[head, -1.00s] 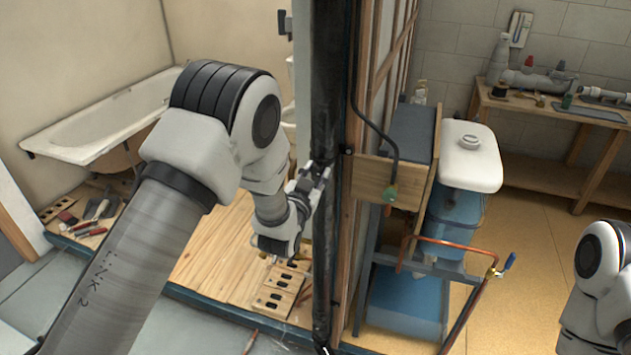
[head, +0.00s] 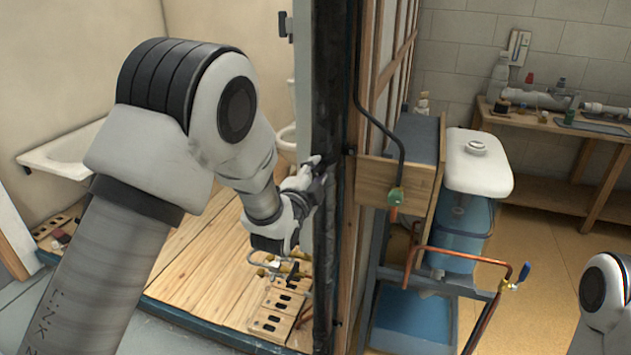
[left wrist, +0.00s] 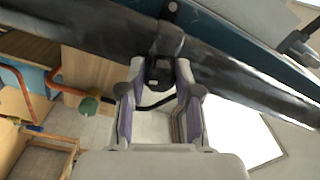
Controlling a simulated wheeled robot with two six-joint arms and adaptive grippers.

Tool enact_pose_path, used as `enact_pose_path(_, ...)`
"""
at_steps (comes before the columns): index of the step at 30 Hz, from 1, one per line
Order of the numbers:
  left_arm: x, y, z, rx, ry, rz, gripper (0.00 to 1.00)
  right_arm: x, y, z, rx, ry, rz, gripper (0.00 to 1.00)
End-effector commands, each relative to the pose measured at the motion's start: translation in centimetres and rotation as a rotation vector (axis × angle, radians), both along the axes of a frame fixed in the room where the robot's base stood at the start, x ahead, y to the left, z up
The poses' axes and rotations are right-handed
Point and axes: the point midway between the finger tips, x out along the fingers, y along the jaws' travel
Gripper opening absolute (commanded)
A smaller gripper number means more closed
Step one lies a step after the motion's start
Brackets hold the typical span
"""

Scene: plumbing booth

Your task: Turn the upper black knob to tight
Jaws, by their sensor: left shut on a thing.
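A dark vertical pipe (head: 330,120) runs down the middle of the head view. My left gripper (head: 316,168) is at its left side, a little above mid-height. In the left wrist view the same pipe (left wrist: 90,38) crosses the top, and a black knob (left wrist: 160,76) on it sits between the two fingers of my left gripper (left wrist: 158,70). The fingers are shut on the knob. In the head view the knob is hidden by the gripper. No tight mark can be read. My right gripper is out of sight.
A wooden stud wall (head: 370,270) stands just right of the pipe. A copper pipe (head: 460,257) with a blue-handled valve (head: 523,273) sticks out nearby, beside a white-topped tank (head: 478,165). Brass fittings and a slotted wooden block (head: 275,318) lie on the floor boards.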

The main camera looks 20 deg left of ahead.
Motion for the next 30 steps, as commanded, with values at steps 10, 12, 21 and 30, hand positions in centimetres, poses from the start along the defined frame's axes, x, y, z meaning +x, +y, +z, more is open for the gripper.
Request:
enact_pose_path(10, 0.0, 0.0, -0.1, 0.19, -0.007, -0.001, 0.0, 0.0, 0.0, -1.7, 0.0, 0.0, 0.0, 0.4)
enact_pose_path(12, 0.0, 0.0, -0.1, 0.21, -0.008, -0.001, 0.0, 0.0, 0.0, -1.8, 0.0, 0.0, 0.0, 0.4)
enact_pose_path(21, 0.0, 0.0, 0.0, 0.239, -0.007, -0.001, 0.0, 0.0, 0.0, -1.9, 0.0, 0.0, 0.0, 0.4)
enact_pose_path(30, 0.0, 0.0, 0.0, 0.238, -0.006, -0.001, 0.54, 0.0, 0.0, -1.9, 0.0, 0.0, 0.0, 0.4)
